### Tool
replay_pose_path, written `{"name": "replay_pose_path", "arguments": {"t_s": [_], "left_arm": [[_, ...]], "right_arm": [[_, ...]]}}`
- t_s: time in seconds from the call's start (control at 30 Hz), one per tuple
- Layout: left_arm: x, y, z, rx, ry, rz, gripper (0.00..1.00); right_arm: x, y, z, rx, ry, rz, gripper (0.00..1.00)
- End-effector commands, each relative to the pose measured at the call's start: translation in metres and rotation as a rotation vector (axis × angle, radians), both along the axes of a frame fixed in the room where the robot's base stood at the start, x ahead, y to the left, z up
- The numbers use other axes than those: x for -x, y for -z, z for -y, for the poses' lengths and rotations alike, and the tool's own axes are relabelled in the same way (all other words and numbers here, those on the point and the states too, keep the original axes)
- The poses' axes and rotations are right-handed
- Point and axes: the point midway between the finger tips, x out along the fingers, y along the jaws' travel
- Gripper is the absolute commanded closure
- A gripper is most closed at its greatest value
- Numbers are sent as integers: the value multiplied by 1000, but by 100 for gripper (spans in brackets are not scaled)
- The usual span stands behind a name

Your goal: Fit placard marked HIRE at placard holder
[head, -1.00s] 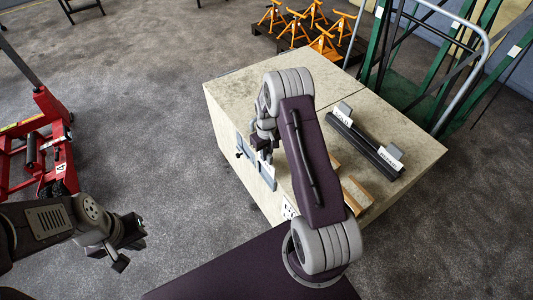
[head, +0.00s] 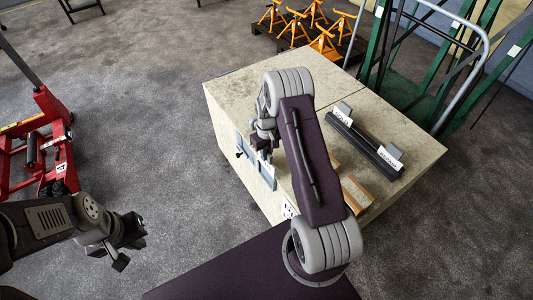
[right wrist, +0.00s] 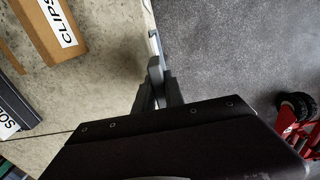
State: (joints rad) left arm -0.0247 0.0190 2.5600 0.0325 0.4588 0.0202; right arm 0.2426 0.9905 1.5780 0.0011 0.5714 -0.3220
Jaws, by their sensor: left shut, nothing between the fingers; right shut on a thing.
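My right gripper (head: 264,146) is over the near left edge of the pale bench block (head: 245,85). It is shut on a thin pale piece (head: 266,157), likely the placard; its lettering cannot be read. In the right wrist view the fingers (right wrist: 157,90) close on a grey piece (right wrist: 155,65). My left gripper (head: 130,236) is shut and empty, over the floor at left.
A dark rack (head: 362,142) with labelled placards stands on the block. A brown box marked CLIPS (right wrist: 52,25) lies near it. A red trolley jack (head: 45,145) stands at left, orange stands (head: 310,22) at the back. The floor between jack and block is clear.

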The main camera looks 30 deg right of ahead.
Motion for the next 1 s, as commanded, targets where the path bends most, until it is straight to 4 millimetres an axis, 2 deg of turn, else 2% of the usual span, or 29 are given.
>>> {"name": "replay_pose_path", "arguments": {"t_s": [0.57,1.0], "left_arm": [[0,-1,0,0,0,0,100],[0,6,0,0,0,0,100]], "right_arm": [[0,0,0,0,0,0,100],[0,10,0,0,0,0,100]]}}
